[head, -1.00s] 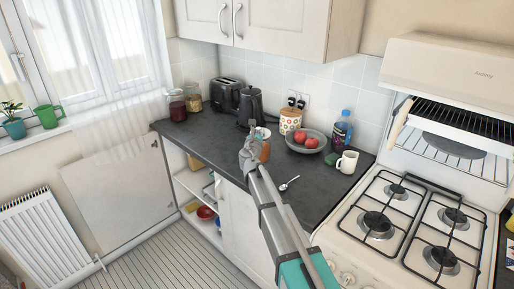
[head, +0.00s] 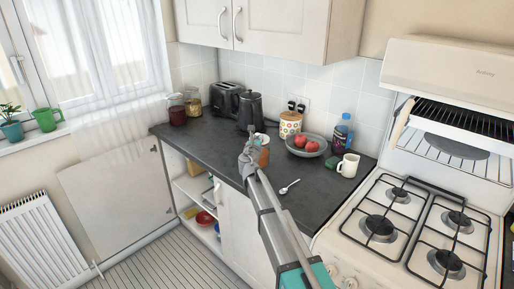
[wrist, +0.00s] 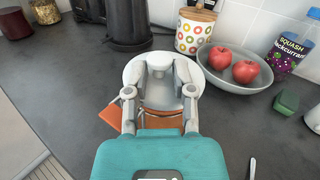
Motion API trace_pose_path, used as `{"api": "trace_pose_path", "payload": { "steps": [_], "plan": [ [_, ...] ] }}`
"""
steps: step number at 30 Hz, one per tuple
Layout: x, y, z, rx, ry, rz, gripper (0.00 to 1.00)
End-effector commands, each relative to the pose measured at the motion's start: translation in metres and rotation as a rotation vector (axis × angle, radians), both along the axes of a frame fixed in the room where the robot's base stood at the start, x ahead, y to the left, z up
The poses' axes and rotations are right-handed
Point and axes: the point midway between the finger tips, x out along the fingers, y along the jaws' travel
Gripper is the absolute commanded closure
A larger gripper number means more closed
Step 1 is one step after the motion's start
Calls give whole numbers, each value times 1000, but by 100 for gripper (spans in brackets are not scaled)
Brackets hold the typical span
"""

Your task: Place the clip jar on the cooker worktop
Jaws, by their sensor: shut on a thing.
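The clip jar, with a pale round lid (wrist: 135,72), a wire clip and an orange lower part (wrist: 112,114), is between the fingers of my gripper (wrist: 162,90). In the head view the jar (head: 265,157) shows orange just beyond my gripper (head: 249,157), which partly hides it. My gripper is shut on it, over the front part of the dark worktop (head: 213,143). I cannot tell whether the jar's base touches the worktop. The white cooker (head: 345,212) with its gas hob stands to the right. A dark surface (head: 510,262) shows at the right edge beyond it.
Behind the jar stand a black kettle (head: 250,108), a toaster (head: 226,98) and a patterned canister (head: 290,123). To the right are a bowl of apples (head: 322,150), a squash bottle (head: 342,132), a white mug (head: 348,166) and a spoon (head: 289,187). Wall cupboards (head: 275,25) hang above.

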Motion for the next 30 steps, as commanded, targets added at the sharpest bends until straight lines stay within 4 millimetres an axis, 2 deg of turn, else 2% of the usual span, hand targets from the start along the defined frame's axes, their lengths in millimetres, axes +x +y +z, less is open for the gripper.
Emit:
{"api": "trace_pose_path", "payload": {
  "steps": [3, 10, 29, 30],
  "plan": [
    [0, 0, -13, -2, -1, 0, 100],
    [0, 0, -27, -2, -1, 0, 100],
    [0, 0, -33, -2, -1, 0, 100],
    [0, 0, -32, 0, 0, 0, 60]
  ]
}}
